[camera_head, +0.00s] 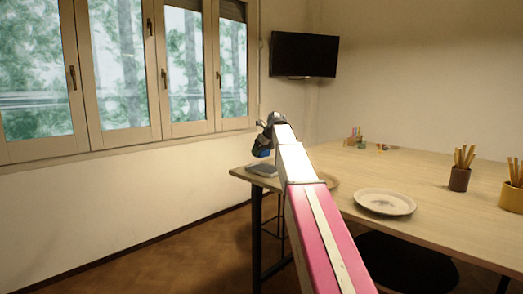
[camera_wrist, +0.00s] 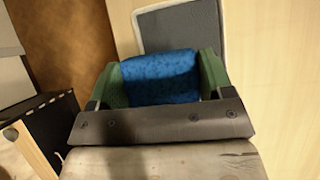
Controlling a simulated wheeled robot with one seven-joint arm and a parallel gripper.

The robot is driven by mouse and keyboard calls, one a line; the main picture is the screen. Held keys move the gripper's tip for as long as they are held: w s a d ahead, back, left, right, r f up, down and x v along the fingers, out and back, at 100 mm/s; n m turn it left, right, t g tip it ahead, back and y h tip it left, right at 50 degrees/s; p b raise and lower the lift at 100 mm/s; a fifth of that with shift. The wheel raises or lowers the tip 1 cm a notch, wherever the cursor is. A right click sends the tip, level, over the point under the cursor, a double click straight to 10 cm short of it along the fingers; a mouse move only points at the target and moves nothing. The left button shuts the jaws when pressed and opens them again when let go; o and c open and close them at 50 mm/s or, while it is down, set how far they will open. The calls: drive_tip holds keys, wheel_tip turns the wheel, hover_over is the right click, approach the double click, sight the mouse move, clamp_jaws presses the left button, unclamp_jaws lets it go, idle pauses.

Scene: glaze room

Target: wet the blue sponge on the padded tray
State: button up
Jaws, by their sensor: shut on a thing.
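The blue sponge (camera_wrist: 160,77) is held between the two green fingers of my gripper (camera_wrist: 162,80) in the wrist view. The sponge also shows as a small blue patch (camera_head: 262,151) below my gripper (camera_head: 266,140) in the head view. The padded tray (camera_wrist: 184,28), grey with a pale rim, lies beyond the sponge in the wrist view. In the head view the tray (camera_head: 262,170) sits at the table's left corner, and the sponge appears above it with a gap. Part of the tray is hidden behind the sponge and my gripper. I see no water.
The pale wooden table (camera_head: 430,225) runs to the right. It bears a speckled plate (camera_head: 385,202), a brown cup of sticks (camera_head: 459,179), a yellow cup of sticks (camera_head: 512,197) and small coloured items (camera_head: 354,138). A dark stool seat (camera_head: 410,268) stands in front.

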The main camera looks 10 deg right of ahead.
drive_tip(key=shift+f, duration=2.9)
drive_tip(key=shift+f, duration=0.2)
drive_tip(key=shift+r, duration=0.15)
drive_tip(key=shift+r, duration=3.4)
